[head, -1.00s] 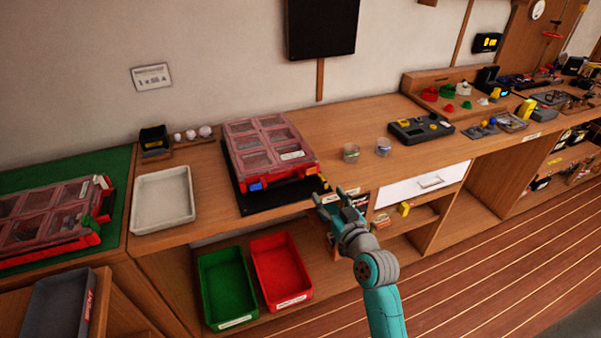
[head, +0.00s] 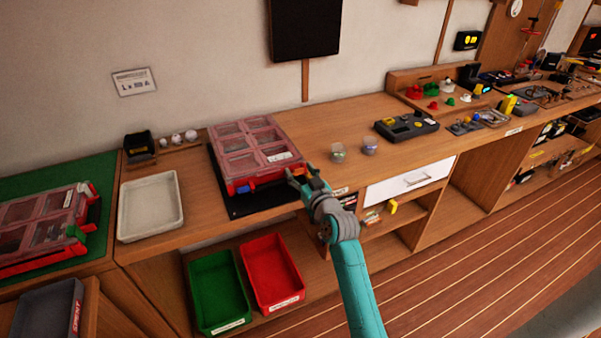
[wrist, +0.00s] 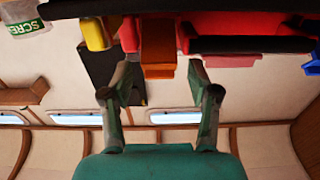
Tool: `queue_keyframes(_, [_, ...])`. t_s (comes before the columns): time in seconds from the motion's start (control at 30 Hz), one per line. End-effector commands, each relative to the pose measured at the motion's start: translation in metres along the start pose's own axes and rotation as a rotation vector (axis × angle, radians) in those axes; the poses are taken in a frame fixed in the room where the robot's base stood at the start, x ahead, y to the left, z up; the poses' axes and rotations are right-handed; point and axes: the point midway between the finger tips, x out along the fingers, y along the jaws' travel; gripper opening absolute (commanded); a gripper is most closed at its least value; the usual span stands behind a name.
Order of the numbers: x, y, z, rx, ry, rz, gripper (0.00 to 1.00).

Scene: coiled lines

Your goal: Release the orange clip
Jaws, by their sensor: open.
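A red organiser case with clear lid panels (head: 238,140) lies closed on a black mat (head: 236,208) on the bench. The orange clip (wrist: 158,48) is on its front edge, between a yellow clip (wrist: 95,34) and the red handle (wrist: 228,60) in the wrist view. My gripper (head: 302,174) is at the case's front right corner. In the wrist view its open fingers (wrist: 160,78) are on either side of the orange clip's line, with the tips just short of it. I cannot tell whether they touch. A blue clip (head: 243,189) shows farther left on the front edge.
A white tray (head: 125,210) is left of the case; two small jars (head: 338,153) (head: 370,146) stand to its right. Green (head: 196,290) and red (head: 262,300) bins sit below the bench front. Bench between case and jars is clear.

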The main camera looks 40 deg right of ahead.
Motion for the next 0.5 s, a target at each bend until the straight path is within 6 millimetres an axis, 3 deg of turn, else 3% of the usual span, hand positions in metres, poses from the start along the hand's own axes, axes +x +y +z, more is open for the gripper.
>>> queue_keyframes(0.23, [0.0004, 0.0000, 0.0002, 0.000, 0.000, 0.000, 0.58])
queue_keyframes(0.47, [0.0002, 0.0001, 0.0003, 0.000, -0.001, 0.000, 0.00])
queue_keyframes(0.5, [0.0002, 0.0001, 0.0004, 0.000, -0.001, 0.000, 0.00])
